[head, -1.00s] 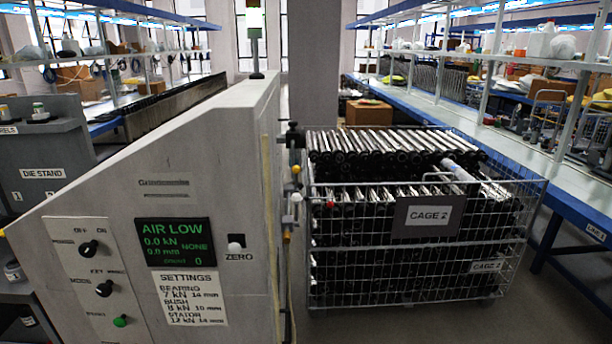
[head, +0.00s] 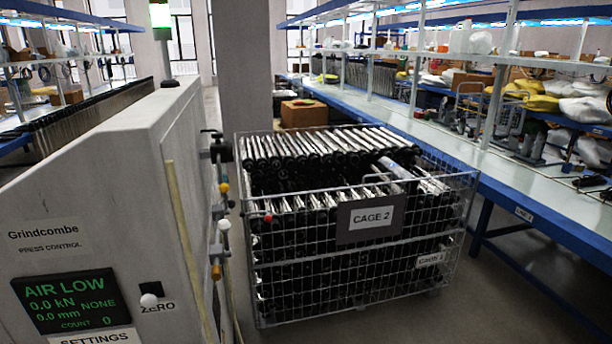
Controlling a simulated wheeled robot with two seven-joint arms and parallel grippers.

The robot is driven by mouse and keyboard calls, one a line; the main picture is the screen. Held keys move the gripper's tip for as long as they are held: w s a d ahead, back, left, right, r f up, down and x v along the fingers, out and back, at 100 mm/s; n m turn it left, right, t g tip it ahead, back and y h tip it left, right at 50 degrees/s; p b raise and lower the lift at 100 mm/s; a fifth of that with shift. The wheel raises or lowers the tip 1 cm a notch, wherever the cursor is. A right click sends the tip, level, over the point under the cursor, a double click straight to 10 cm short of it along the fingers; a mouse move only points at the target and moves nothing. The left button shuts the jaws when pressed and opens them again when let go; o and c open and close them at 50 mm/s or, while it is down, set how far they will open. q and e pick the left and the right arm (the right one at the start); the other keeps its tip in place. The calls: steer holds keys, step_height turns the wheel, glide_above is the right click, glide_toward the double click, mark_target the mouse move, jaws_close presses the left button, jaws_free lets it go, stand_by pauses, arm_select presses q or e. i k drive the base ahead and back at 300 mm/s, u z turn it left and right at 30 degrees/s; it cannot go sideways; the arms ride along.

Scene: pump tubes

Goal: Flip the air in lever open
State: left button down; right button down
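The grey press control cabinet (head: 110,170) stands at the left in the head view. Its green screen (head: 66,301) reads AIR LOW, 0.0 kN, 0.0 mm and NONE. On its right side is a column of air fittings, seen nearly edge-on: a dark fitting (head: 217,150) at the top, a yellow knob (head: 224,187), a white knob (head: 224,225) and an orange-brown part (head: 216,272). Which of these is the air in lever, and how it is turned, I cannot tell. Neither of my grippers is in view.
A wire cage (head: 350,262) marked CAGE 2, full of tubes, stands close to the right of the fittings, with a narrow gap of floor between. A long blue-edged bench (head: 480,180) runs along the right. A cardboard box (head: 304,113) is behind the cage.

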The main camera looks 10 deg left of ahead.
mark_target(224, 189)
steer(key=z, duration=0.6)
steer(key=i, duration=1.7)
steer(key=u, duration=1.2)
steer(key=i, duration=0.25)
steer(key=u, duration=0.25)
